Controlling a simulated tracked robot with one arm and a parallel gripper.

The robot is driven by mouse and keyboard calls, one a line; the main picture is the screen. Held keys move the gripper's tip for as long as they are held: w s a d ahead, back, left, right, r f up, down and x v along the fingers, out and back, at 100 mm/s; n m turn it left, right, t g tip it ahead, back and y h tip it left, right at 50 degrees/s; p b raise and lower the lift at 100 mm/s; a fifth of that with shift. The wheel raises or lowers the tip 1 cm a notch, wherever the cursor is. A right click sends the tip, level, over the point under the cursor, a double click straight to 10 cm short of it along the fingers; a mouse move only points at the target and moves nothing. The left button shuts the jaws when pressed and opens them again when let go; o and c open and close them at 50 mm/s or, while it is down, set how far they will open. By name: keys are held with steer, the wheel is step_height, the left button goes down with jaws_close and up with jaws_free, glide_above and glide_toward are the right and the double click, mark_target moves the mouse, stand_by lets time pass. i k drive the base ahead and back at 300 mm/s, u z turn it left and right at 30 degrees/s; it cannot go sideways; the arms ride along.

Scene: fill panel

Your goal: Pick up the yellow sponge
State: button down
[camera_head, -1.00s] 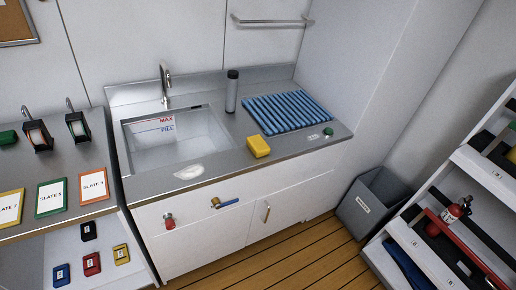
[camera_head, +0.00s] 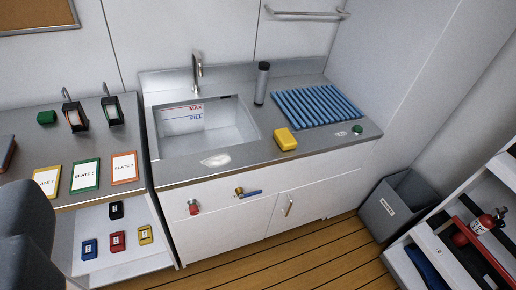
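The yellow sponge (camera_head: 285,139) lies on the steel counter (camera_head: 250,160), just right of the sink basin (camera_head: 203,130) and in front of the blue ribbed mat (camera_head: 311,107). It is a small block, and nothing touches it from above. A dark grey shape (camera_head: 28,235) at the lower left edge looks like part of my own arm. My gripper's fingers do not show in this view.
A dark cylinder (camera_head: 261,84) stands behind the sponge, and a tap (camera_head: 197,72) rises behind the basin. A white patch (camera_head: 215,160) and green button (camera_head: 357,129) are on the counter. A grey bin (camera_head: 395,207) stands right on the wooden floor.

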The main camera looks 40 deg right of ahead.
mark_target(285, 138)
steer(key=u, duration=0.05)
steer(key=k, duration=0.65)
steer(key=z, duration=0.55)
steer(key=i, duration=0.7)
steer(key=z, duration=0.55)
steer(key=i, duration=1.5)
steer(key=u, duration=0.7)
